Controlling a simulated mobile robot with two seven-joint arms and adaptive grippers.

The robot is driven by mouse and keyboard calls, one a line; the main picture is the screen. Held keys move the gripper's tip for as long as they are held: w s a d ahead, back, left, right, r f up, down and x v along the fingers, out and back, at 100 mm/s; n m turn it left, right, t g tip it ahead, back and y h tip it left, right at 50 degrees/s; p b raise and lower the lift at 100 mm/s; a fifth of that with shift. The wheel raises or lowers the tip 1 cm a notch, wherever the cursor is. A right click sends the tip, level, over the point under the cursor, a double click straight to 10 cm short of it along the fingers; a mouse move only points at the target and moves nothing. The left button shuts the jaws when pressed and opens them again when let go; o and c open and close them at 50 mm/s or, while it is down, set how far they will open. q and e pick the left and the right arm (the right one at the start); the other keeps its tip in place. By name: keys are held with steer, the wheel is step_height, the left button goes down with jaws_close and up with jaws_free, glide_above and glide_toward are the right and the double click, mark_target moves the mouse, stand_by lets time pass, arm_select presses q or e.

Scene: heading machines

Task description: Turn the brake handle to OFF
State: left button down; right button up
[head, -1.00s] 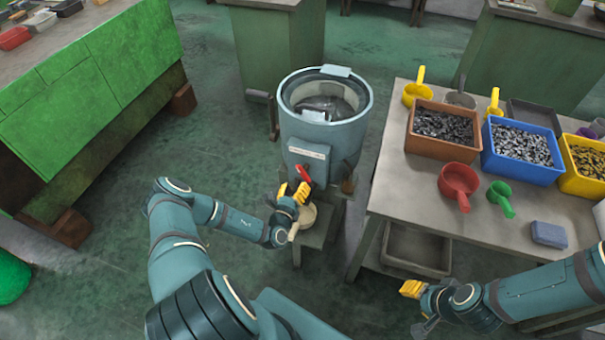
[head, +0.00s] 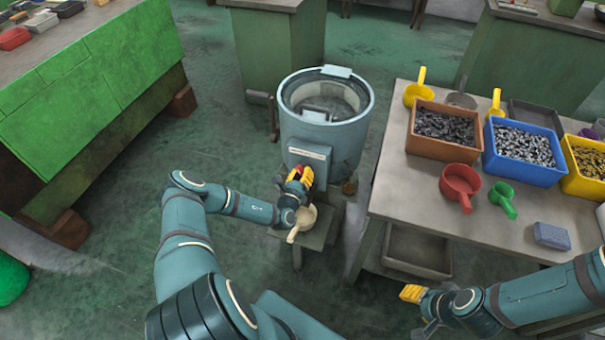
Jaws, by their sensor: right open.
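The brake handle (head: 297,172) is a small red part on the front of a round blue-grey machine (head: 325,135), below its white label. My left gripper (head: 301,177), with yellow fingers, is at the handle and covers most of it. I cannot tell whether the fingers are closed on it or only beside it, nor which way the handle points. My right gripper (head: 411,293) is open and apart from everything, low in front of the table at the right.
A grey table (head: 400,170) at the right holds brown (head: 437,142), blue (head: 523,172) and yellow bins of small parts, with red (head: 461,184) and green scoops. A beige scoop (head: 301,222) lies on the stand below my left gripper. Green cabinets (head: 90,100) stand at the left.

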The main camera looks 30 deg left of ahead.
arm_select(q)
steer(key=shift+r, duration=0.1)
steer(key=m+p, duration=0.2)
steer(key=shift+d+r+p, duration=0.1)
steer(key=shift+r+p, duration=0.05)
steer(key=shift+p, duration=0.15)
steer(key=m+p, duration=0.2)
steer(key=m, duration=0.1)
steer(key=m+p, duration=0.2)
steer(key=m, duration=0.2)
steer(key=shift+d, duration=0.2)
steer(key=shift+w+f+m+p, duration=0.15)
steer(key=shift+m+p, duration=0.7)
steer(key=shift+m, duration=1.05)
steer(key=c, duration=0.8)
jaws_free()
steer(key=shift+f, duration=0.1)
